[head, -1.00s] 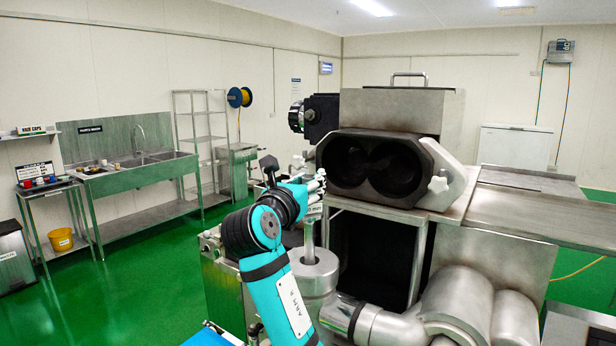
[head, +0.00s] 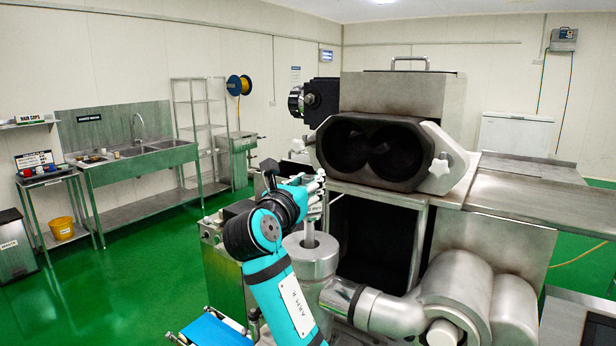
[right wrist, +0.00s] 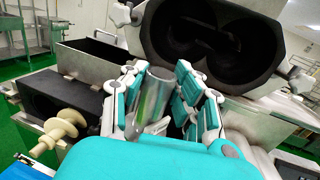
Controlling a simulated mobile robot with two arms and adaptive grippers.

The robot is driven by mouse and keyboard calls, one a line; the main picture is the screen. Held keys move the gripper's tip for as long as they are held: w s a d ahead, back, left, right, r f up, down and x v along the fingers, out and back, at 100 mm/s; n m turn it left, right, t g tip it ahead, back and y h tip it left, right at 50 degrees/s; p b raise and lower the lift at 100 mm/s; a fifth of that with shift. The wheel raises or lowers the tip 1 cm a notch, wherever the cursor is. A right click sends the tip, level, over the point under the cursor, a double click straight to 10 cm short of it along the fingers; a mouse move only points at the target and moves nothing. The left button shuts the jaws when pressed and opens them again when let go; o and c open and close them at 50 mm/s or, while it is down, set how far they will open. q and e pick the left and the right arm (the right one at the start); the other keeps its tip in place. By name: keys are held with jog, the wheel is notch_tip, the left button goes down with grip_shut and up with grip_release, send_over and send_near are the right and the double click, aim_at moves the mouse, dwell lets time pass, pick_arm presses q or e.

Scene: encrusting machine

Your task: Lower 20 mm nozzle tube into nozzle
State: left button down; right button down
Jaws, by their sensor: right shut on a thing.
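My right gripper (head: 316,190) is shut on the nozzle tube (head: 310,232), a slim grey metal tube held upright. The tube's lower end meets the dark central opening of the round metal nozzle (head: 296,262), and its tip is hidden there. In the right wrist view, the teal and white fingers of my right gripper (right wrist: 165,88) stand around the shiny tube (right wrist: 153,98). The nozzle is hidden in that view. My left gripper is not in view.
The machine's dark double-bore housing (head: 376,150) stands just behind and right of the gripper. A curved metal pipe (head: 385,310) runs right from the nozzle. A cream spiral part (right wrist: 62,130) lies left in the right wrist view. Open green floor (head: 140,270) is at left.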

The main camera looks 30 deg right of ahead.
jog(key=shift+f+b, duration=0.65)
jog(key=shift+f, duration=2.7)
jog(key=c, duration=0.7)
grip_release()
jog(key=shift+c, duration=0.2)
jog(key=shift+p+v, duration=0.65)
jog(key=shift+v, duration=0.65)
jog(key=shift+p+v, duration=1.1)
jog(key=shift+v, duration=1.45)
jog(key=shift+d, duration=0.1)
